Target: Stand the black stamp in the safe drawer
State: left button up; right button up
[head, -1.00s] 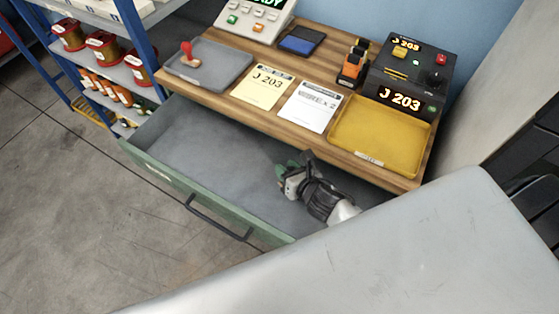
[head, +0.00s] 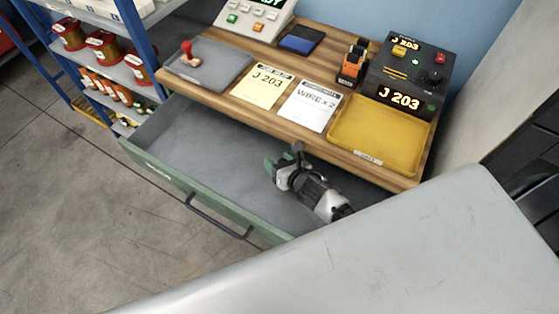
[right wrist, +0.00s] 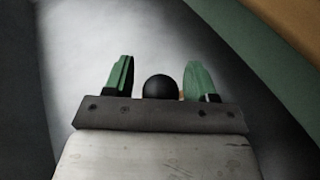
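My right gripper (head: 282,158) is inside the open green-fronted drawer (head: 205,148), toward its right part. It also shows in the right wrist view (right wrist: 158,65), with its two green fingers spread apart. The round black knob of the black stamp (right wrist: 160,87) is between the fingers, with a small gap on each side. The rest of the stamp is hidden below the knob and the gripper, so I cannot see its base. In the head view I cannot make the stamp out. My left gripper is not in view.
A red-handled stamp (head: 187,52) stands on a grey tray (head: 215,66) on the wooden bench. A yellow tray (head: 378,135), note cards (head: 262,87) and a black control box (head: 410,68) are there too. The drawer's left part is empty.

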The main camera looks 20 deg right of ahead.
jog(key=shift+r, duration=0.15)
jog(key=v, duration=1.2)
